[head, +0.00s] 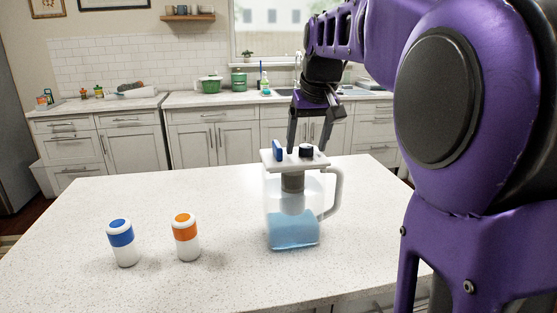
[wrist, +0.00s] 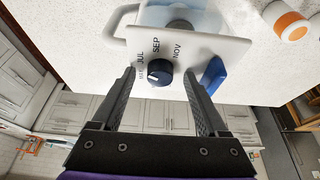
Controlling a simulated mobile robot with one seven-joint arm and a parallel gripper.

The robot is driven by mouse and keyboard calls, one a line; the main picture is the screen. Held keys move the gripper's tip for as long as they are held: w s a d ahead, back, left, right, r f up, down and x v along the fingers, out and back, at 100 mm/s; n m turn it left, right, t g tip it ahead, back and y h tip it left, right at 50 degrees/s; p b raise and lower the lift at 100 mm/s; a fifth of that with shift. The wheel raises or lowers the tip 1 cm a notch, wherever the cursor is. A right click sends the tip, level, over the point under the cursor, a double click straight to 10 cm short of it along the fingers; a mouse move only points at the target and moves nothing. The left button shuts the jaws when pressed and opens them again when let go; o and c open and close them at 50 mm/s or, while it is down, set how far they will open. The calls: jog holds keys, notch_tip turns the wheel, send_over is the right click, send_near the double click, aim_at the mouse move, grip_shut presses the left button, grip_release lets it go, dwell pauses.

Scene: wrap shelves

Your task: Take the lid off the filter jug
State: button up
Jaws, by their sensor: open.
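The clear filter jug (head: 292,232) stands upright on the island with blue water low inside and a grey filter hanging within. Its white lid (head: 268,158) is on top, carrying a blue upright tab (head: 278,149) and a black dial (head: 306,151). In the wrist view the lid (wrist: 200,45) shows month lettering, with the dial (wrist: 159,73) between my fingertips in the picture and the blue tab (wrist: 214,75) just right of the right finger. My gripper (head: 308,144) is open, pointing down over the lid; contact cannot be told. The handle (head: 337,192) is on the right.
A blue-banded canister (head: 121,242) and an orange-banded canister (head: 185,237) stand left of the jug on the speckled island top (head: 70,215). The island is clear between them and the jug. The back counter (head: 180,100) holds pots and bottles, well away.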

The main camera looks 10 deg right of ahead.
grip_shut()
jog(key=shift+r, duration=0.1)
